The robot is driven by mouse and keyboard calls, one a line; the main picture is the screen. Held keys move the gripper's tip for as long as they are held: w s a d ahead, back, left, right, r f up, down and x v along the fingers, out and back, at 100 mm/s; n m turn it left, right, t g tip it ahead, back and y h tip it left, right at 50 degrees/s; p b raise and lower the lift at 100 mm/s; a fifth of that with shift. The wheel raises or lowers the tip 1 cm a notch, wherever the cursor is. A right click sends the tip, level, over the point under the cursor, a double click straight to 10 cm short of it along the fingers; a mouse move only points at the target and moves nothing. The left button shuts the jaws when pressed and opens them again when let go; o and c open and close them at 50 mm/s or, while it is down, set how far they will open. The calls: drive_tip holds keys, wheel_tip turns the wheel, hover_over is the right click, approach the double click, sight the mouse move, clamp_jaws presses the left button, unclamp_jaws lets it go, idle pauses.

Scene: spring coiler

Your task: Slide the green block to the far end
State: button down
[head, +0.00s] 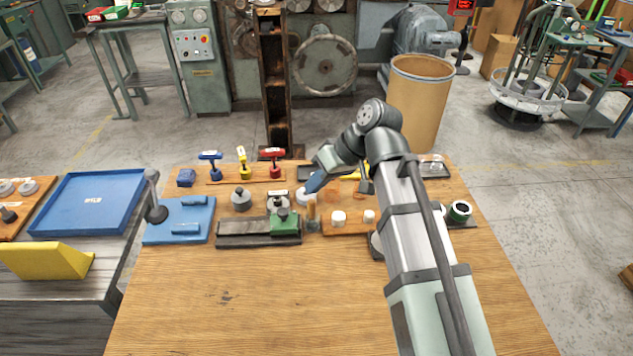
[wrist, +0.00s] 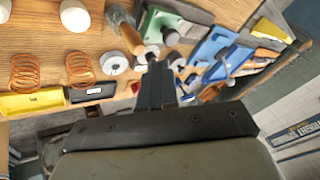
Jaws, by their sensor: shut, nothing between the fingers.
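The green block (head: 285,223) sits at the right end of a dark slide track (head: 240,234) on the wooden table. It has a dark knob on top. The bare part of the track extends to the left of the block. In the wrist view the green block (wrist: 160,27) shows at the top, beyond my fingers. My gripper (head: 312,184) is above the table, behind and to the right of the block, apart from it. In the wrist view my gripper (wrist: 156,70) has its fingers together, with nothing held.
A wooden-topped peg (head: 311,212) stands just right of the block. Grey weights (head: 241,200) stand behind the track. A blue board (head: 180,221) lies left. White cylinders (head: 338,218) stand right. Coiled copper springs (wrist: 28,72) show in the wrist view. The table front is clear.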

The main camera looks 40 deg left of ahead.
drive_tip(key=shift+x, duration=3.8)
drive_tip(key=s+a, duration=0.9)
drive_tip(key=shift+s+a, duration=0.15)
drive_tip(key=shift+a, duration=0.1)
drive_tip(key=v, duration=1)
